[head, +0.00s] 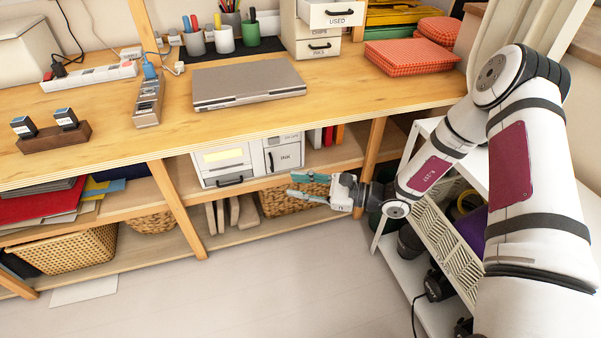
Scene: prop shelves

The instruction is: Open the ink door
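The ink door (288,157) is a white panel labelled INK with a dark upright handle (271,161) near its left edge. It is on the right part of a white printer-like unit (222,166) on the shelf below the desk top, and it looks closed. My gripper (292,184) is in front of and below the door, pointing left, with its two teal fingers spread apart and nothing between them. The fingers look clear of the handle. The depth gap to the door is hard to tell.
A wooden post (371,150) stands right of the unit, with upright books (327,134) between. A wicker basket (283,201) is behind and below my gripper. The desk top (335,92) overhangs the shelf. A white rack (398,262) stands at right. The floor (260,290) in front is clear.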

